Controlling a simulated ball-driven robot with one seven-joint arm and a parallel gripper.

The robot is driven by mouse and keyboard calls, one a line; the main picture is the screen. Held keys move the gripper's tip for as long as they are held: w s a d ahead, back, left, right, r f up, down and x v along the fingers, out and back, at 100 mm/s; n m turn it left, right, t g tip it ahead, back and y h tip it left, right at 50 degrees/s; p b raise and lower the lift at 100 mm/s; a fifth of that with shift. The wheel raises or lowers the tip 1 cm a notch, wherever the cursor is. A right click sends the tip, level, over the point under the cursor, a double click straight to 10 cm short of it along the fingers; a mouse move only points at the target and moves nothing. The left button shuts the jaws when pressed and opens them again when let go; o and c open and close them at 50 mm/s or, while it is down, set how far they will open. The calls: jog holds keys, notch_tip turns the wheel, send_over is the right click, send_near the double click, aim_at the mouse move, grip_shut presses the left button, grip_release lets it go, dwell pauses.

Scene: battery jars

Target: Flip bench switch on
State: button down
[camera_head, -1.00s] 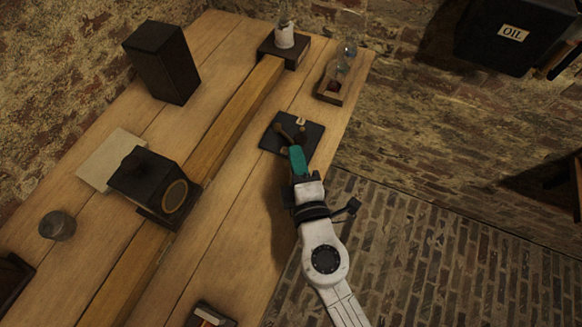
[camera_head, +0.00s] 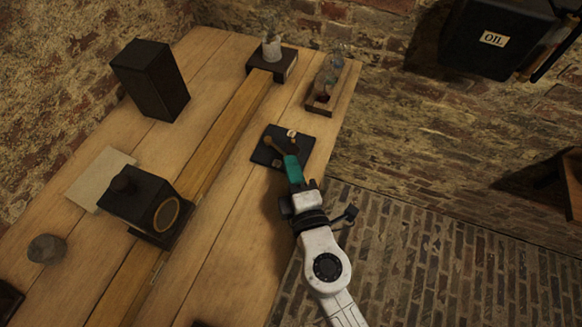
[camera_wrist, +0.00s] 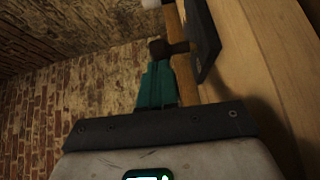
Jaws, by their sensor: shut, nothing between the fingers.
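The bench switch has a dark square base (camera_head: 266,157) lying on the wooden bench. A brown lever with a rounded knob (camera_head: 270,142) lies across the base toward its left side, and a small pale fitting (camera_head: 291,132) sits near its far edge. My gripper (camera_head: 291,157) has green fingers, shut and empty, at the near right part of the switch. In the wrist view the shut fingertips (camera_wrist: 158,66) lie just below a dark knob (camera_wrist: 158,48), with the switch base (camera_wrist: 203,40) to the right. I cannot tell whether fingers and lever touch.
A long wooden bar (camera_head: 222,135) runs along the bench left of the switch. A small tray with glassware (camera_head: 322,103) stands beyond it. A black box with a round face (camera_head: 147,205) and a tall dark box (camera_head: 150,80) stand left. Floor lies right of the bench edge.

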jog(key=shift+w+d, duration=0.1)
jog(key=shift+d, duration=0.05)
jog(key=shift+w+d+n+g+y, duration=0.3)
jog(key=shift+w+d+n+y, duration=0.1)
jog(key=shift+d+n+y, duration=0.15)
jog(key=n+y+p, duration=0.1)
jog(key=g+y+p, duration=0.1)
jog(key=w+d+n+g+y+p, duration=0.1)
jog(key=y, duration=0.1)
jog(key=shift+w+d+r+n+p, duration=0.1)
jog(key=shift+r+n+p, duration=0.15)
jog(key=shift+n+p, duration=0.1)
jog(key=w+n+g+y+p, duration=0.1)
jog(key=d+n+g+y+p, duration=0.1)
jog(key=p, duration=0.1)
jog(key=shift+w+d+y, duration=0.25)
jog(key=shift+w, duration=0.15)
jog(key=shift+w+d+f, duration=0.15)
jog(key=shift+w+d, duration=0.2)
jog(key=shift+w, duration=0.2)
jog(key=shift+w+d+f, duration=0.1)
jog(key=shift+w+d, duration=0.15)
jog(key=shift+w, duration=0.5)
jog(key=shift+w+d, duration=0.2)
jog(key=shift+w, duration=0.55)
jog(key=shift+s, duration=0.1)
